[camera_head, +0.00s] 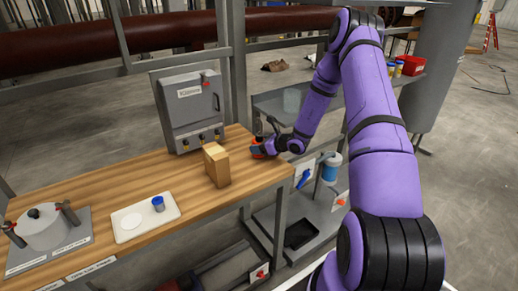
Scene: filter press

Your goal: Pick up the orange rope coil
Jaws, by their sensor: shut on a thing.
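My gripper (261,146) is at the far right end of the wooden workbench (186,206), reached by my purple arm. It is shut on a small orange thing (258,150), which I take to be the orange rope coil. Only a bit of orange shows at the fingers, so its shape is mostly hidden. I cannot tell whether it touches the bench or is held above it.
A wooden block (216,165) stands just left of my gripper. A grey control box (190,108) stands behind it. A white tray (165,212) with a blue-capped jar and a metal pot (42,228) are further left. A lower metal shelf (316,222) lies at right.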

